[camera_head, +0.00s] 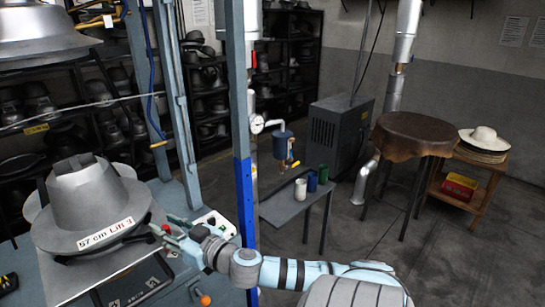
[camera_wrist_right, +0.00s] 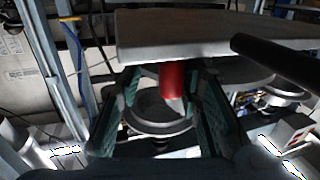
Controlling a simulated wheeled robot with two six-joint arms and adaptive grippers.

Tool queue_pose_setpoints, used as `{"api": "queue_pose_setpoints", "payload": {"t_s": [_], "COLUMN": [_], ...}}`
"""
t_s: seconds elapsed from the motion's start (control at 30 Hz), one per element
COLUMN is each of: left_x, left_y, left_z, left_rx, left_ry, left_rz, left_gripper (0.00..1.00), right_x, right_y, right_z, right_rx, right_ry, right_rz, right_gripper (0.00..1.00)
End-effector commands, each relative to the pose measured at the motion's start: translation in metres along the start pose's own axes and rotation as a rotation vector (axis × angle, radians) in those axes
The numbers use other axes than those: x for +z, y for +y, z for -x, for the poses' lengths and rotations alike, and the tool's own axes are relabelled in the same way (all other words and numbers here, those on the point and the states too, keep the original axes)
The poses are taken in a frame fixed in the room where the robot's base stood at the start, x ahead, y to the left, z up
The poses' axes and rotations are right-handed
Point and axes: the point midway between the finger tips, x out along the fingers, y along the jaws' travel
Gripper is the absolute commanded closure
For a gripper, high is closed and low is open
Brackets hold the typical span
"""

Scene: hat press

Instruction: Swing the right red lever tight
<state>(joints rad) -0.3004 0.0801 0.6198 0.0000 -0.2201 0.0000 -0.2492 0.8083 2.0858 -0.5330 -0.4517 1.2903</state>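The right red lever (camera_wrist_right: 172,80) shows in the right wrist view as a short red handle under the edge of a grey plate. In the head view only a small red end of it (camera_head: 166,228) shows beside the hat mould. My right gripper (camera_wrist_right: 167,100) is open, with its green-padded fingers on either side of the lever. The right finger looks close to the lever, and a gap shows on the left; I cannot tell whether they touch. In the head view my right gripper (camera_head: 174,235) reaches in at the mould's right edge. My left gripper is not in view.
The grey hat mould (camera_head: 88,195) labelled "57 cm Lift 3" sits on the press, below a metal dome (camera_head: 45,30). A blue post (camera_head: 243,150) stands just behind my right arm. A black bar (camera_wrist_right: 275,60) crosses the wrist view's upper right.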

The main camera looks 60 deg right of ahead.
Motion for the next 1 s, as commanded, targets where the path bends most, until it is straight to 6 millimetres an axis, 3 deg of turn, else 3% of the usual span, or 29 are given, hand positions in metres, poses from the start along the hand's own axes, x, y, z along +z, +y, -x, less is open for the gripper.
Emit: {"api": "queue_pose_setpoints", "payload": {"t_s": [0.07, 0.4, 0.73, 1.0], "left_x": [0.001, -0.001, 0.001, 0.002], "left_y": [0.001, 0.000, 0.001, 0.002], "left_z": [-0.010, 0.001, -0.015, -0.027], "left_rx": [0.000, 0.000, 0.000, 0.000], "left_ry": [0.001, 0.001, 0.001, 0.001], "left_rz": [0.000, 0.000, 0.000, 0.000], "left_gripper": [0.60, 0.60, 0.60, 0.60], "right_x": [0.009, 0.006, 0.078, 0.141], "right_y": [0.000, -0.004, 0.063, 0.113], "right_z": [0.024, 0.121, 0.121, 0.133], "right_rx": [0.000, -0.007, 0.172, 0.292], "right_ry": [-0.008, -0.006, -0.129, -0.273], "right_rz": [0.014, 0.007, 0.186, 0.306], "right_gripper": [0.75, 0.75, 0.75, 0.75]}}
